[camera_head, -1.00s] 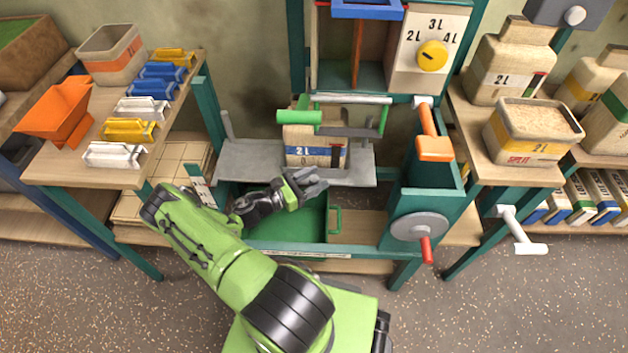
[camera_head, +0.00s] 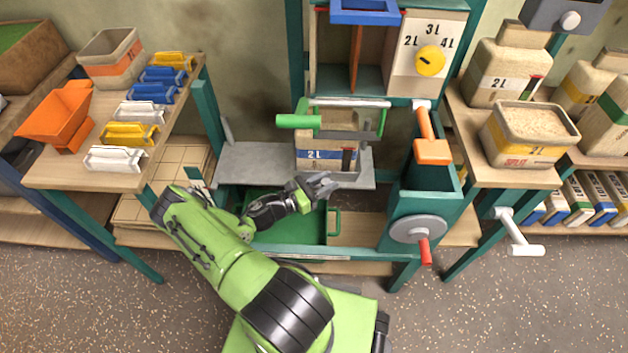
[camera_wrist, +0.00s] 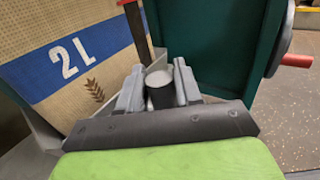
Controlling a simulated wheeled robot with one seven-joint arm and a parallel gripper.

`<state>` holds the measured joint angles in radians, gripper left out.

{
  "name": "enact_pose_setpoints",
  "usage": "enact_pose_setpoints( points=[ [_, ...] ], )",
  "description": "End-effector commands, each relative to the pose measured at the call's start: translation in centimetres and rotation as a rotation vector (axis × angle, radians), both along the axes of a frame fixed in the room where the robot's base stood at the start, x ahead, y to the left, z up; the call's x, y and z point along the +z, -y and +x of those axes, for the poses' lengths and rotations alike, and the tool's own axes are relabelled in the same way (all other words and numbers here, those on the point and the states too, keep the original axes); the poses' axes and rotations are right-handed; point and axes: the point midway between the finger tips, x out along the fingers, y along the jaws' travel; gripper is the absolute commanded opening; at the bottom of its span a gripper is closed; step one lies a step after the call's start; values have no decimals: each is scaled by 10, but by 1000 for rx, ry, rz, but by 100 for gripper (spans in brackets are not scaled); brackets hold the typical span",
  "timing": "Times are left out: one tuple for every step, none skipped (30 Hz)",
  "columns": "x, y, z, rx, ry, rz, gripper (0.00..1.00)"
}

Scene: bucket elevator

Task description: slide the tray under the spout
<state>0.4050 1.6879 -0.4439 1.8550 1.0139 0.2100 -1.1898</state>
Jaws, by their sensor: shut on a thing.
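A tan box (camera_head: 323,158) with a blue "2L" band stands upright on a grey ledge (camera_head: 245,165) below the machine's upper opening. The box also shows in the wrist view (camera_wrist: 75,70). A separate tray beneath it is hard to make out. My gripper (camera_head: 322,184) is at the ledge's front edge, just before the box. In the wrist view, my gripper (camera_wrist: 158,88) is shut on a short grey cylindrical knob (camera_wrist: 160,90). What the knob joins is hidden. A spout cannot be clearly told; a green-handled frame (camera_head: 340,104) spans above the box and partly covers it.
A teal housing (camera_head: 425,190) with a grey wheel (camera_head: 417,228) and red crank stands right of the ledge. An orange-handled lever (camera_head: 431,150) is above it. The ledge is bare to the box's left.

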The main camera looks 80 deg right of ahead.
Motion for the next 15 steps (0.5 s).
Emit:
enact_pose_setpoints(
  points=[
    [3, 2, -14, -5, -6, 3, 0],
    [3, 4, -20, -4, -5, 2, 0],
    [2, 6, -28, -4, -5, 3, 0],
    [2, 7, -34, -4, -4, 2, 0],
    [2, 8, -38, -3, -3, 1, 0],
    [2, 9, -43, -1, -2, 2, 0],
    [1, 10, -46, -2, -1, 3, 0],
    [1, 10, -48, -2, 0, 3, 0],
    [1, 10, -50, -2, 1, 2, 0],
    [1, 11, -51, -2, 2, 2, 0],
    [1, 11, -51, -2, 2, 2, 0],
    [1, 11, -51, -2, 1, 1, 0],
    [1, 11, -51, -3, 1, 1, 0],
    [1, 11, -51, -3, 1, 1, 0],
    [1, 11, -52, -4, 0, 1, 0]
  ],
)
